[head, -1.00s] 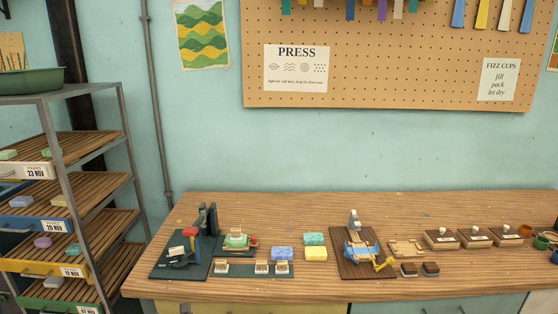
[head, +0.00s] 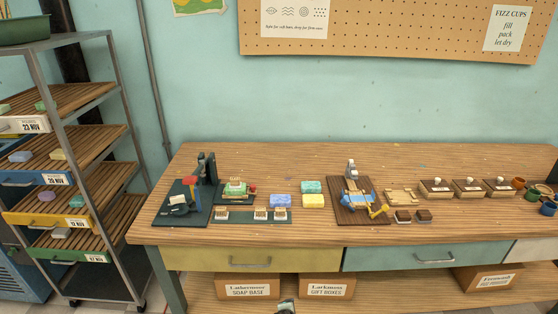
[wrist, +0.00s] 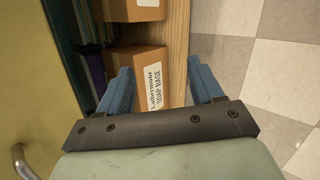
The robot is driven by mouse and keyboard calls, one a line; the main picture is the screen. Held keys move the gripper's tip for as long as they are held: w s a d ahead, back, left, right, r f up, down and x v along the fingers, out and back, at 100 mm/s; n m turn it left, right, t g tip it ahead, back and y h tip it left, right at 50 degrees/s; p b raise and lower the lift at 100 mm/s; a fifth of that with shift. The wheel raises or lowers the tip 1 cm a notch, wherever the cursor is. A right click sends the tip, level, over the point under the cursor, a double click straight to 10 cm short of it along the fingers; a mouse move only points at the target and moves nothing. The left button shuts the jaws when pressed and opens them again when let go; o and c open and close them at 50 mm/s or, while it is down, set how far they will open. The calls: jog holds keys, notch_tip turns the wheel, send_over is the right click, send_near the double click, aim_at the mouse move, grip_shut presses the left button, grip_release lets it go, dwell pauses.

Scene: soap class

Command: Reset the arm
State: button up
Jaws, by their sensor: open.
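My gripper (wrist: 160,88) shows in the wrist view with its two blue fingers spread apart and nothing between them. Beyond the fingers are a cardboard soap base box (wrist: 140,75) on the low shelf and the tiled floor. In the head view only a small part of my arm shows at the bottom edge, below the bench and between the two cardboard boxes. The gripper's fingers cannot be made out there.
The wooden bench (head: 400,238) carries a dark press (head: 205,185), several soap bars, stamps and cups. Below are a yellow drawer (head: 215,259), a green drawer (head: 430,254) and boxes (head: 328,287). A rack (head: 120,150) with soaps stands left.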

jog(key=s+d+f+m+g+h, duration=0.1)
jog(key=s+d+f+m+g, duration=0.35)
jog(key=s+d, duration=0.2)
jog(key=s+d+f+m+g+h, duration=0.1)
jog(key=s+d+f+m+g, duration=0.2)
jog(key=s+d+f+m, duration=0.4)
jog(key=s+f+m+g+y, duration=0.1)
jog(key=s+m+g+y, duration=0.3)
jog(key=s, duration=1.5)
jog(key=m+g, duration=0.3)
jog(key=shift+a+f+m, duration=0.3)
jog(key=shift+a+m, duration=0.05)
jog(key=shift+w, duration=0.1)
